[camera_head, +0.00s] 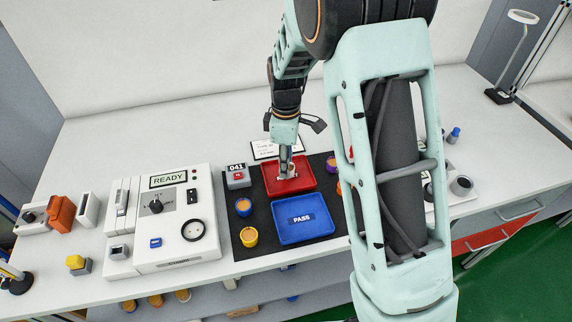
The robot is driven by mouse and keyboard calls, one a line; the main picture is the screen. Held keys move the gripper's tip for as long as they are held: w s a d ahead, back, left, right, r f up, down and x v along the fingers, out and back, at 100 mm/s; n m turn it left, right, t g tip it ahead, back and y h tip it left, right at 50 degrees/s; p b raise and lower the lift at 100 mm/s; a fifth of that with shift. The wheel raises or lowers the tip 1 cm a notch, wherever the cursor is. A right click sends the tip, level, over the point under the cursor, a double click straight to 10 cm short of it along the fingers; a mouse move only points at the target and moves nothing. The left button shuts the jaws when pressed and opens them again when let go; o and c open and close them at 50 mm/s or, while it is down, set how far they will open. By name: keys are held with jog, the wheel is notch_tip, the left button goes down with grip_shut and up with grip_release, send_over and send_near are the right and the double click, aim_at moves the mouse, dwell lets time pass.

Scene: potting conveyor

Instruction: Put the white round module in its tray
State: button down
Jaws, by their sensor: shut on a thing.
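My gripper (286,168) points down over the red tray (302,184) and is shut on a small pale thing, most likely the white round module. The thing is largely hidden by the fingers, and I cannot tell whether it touches the tray floor. The red tray carries a white label, partly covered by my gripper. The blue tray (318,236), marked PASS, lies just in front of the red one and looks empty apart from its label. Both trays are on a dark mat (262,258).
A blue cup-shaped module (244,208) and a yellow one (249,238) stand left of the trays. A purple one (332,164) stands right. A tester (177,258) reading READY is at left. My arm hides the bench's right middle.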

jog(key=shift+f, duration=0.45)
jog(key=shift+f, duration=0.2)
jog(key=c, duration=1.5)
grip_release()
jog(key=shift+c, duration=0.2)
jog(key=shift+r, duration=0.1)
notch_tip(320, 180, up, 12)
jog(key=shift+r, duration=0.15)
